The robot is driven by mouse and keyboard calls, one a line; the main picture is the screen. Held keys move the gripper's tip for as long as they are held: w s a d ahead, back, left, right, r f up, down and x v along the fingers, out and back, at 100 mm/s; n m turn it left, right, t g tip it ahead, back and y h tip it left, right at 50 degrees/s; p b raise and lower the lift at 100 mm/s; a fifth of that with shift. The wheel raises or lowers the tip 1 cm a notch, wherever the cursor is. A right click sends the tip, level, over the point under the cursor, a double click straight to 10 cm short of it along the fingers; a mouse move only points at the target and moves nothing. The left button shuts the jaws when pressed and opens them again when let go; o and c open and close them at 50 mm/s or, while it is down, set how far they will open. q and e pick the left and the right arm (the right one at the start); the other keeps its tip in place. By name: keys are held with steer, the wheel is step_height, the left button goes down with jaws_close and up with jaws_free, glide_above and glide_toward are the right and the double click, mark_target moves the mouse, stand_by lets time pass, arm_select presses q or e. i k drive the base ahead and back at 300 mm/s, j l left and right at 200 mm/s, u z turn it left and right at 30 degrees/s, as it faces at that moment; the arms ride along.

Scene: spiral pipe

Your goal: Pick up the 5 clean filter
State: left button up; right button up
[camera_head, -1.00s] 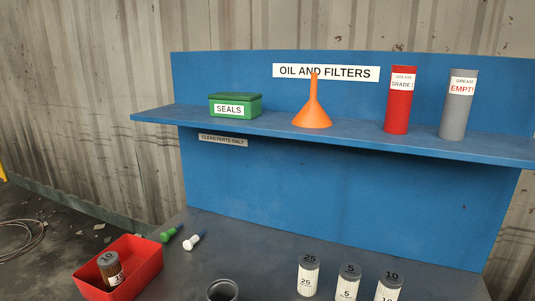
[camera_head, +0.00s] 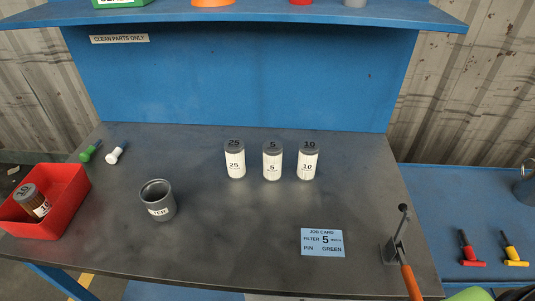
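The clean 5 filter (camera_head: 272,161), a white cylinder with a dark cap marked 5, stands upright on the grey bench top (camera_head: 215,265). It is between the 25 filter (camera_head: 235,160) on its left and the 10 filter (camera_head: 308,162) on its right, with small gaps. A blue job card (camera_head: 323,242) in front reads filter 5 and pin green. Neither of my grippers can be made out in the view.
A red bin (camera_head: 65,190) at the left holds a brown used 10 filter (camera_head: 31,200). An orange-handled lever (camera_head: 410,282) is at the front right.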

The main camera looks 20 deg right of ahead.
mark_target(273, 149)
steer(key=j+z, duration=0.4)
steer(key=k+j+z, duration=0.1)
steer(key=j+z, duration=0.3)
